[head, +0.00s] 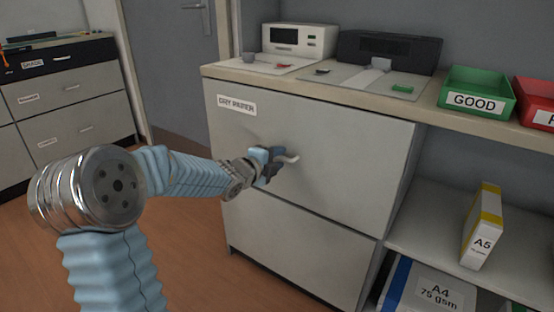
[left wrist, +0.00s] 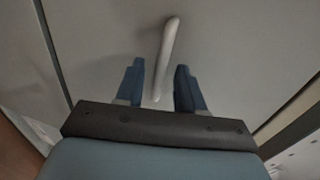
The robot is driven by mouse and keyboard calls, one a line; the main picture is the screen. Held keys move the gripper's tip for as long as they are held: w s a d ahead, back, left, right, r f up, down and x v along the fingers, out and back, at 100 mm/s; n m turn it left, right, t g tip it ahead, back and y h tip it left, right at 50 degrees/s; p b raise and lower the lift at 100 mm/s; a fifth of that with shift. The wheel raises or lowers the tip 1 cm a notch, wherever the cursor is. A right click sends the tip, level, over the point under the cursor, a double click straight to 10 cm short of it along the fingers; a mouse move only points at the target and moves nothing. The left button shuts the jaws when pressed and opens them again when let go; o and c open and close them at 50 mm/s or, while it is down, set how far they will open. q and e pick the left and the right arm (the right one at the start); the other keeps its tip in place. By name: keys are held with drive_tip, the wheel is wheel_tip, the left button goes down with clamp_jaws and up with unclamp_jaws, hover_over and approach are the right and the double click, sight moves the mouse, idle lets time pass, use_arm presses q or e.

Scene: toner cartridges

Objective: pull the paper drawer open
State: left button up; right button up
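The paper drawer (head: 345,135) is the upper grey front of the cabinet, with a label (head: 236,105) that seems to read "DRY PAPER". It looks flush with the cabinet. Its pale bar handle (head: 290,158) sticks out near the middle of the front. My left gripper (head: 274,160) is at the handle. In the left wrist view the handle (left wrist: 167,58) runs between the two blue fingers of my left gripper (left wrist: 160,88), which are apart with a gap on each side. My right gripper is in neither view.
A lower drawer (head: 300,250) sits below. On the counter stand a white device (head: 298,40), a black device (head: 388,50), a green "GOOD" tray (head: 478,90) and a red tray (head: 536,98). Open shelves (head: 430,240) hold paper packs at right. The floor (head: 190,260) before the cabinet is clear.

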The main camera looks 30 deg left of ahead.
use_arm(q)
drive_tip(key=shift+w, duration=0.1)
clamp_jaws()
drive_tip(key=shift+f, duration=0.1)
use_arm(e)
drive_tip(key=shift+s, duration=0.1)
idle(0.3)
